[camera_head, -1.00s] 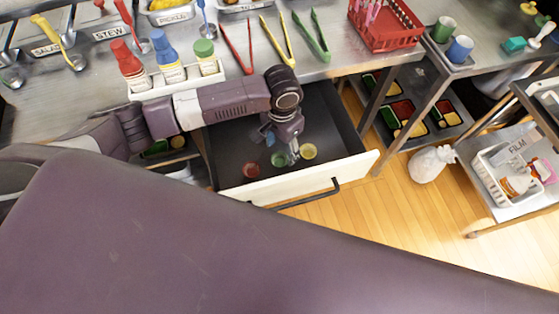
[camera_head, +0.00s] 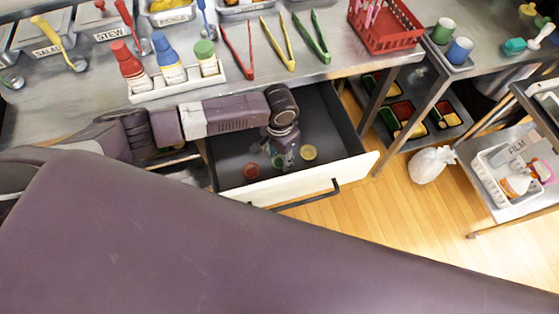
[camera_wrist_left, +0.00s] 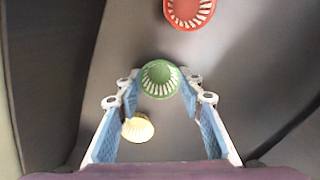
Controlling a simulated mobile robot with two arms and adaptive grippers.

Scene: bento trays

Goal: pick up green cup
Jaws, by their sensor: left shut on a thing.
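A small green cup (camera_wrist_left: 160,78) with pale ridges sits between the fingertips of my left gripper (camera_wrist_left: 158,86) in the left wrist view. The left gripper is shut on it. In the head view my left gripper (camera_head: 284,162) is down inside the open drawer, and the green cup (camera_head: 277,161) is partly hidden by it. I cannot tell whether the cup is clear of the drawer floor. A red cup (camera_head: 251,170) lies to its left and a yellow cup (camera_head: 308,152) to its right. The right gripper is not in view.
The drawer's white front (camera_head: 290,183) and side walls surround the gripper. Above it on the counter stand several bottles in a white holder (camera_head: 180,82) and red, yellow and green tongs. Another green cup (camera_head: 443,31) stands beside a blue cup (camera_head: 460,49) at upper right.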

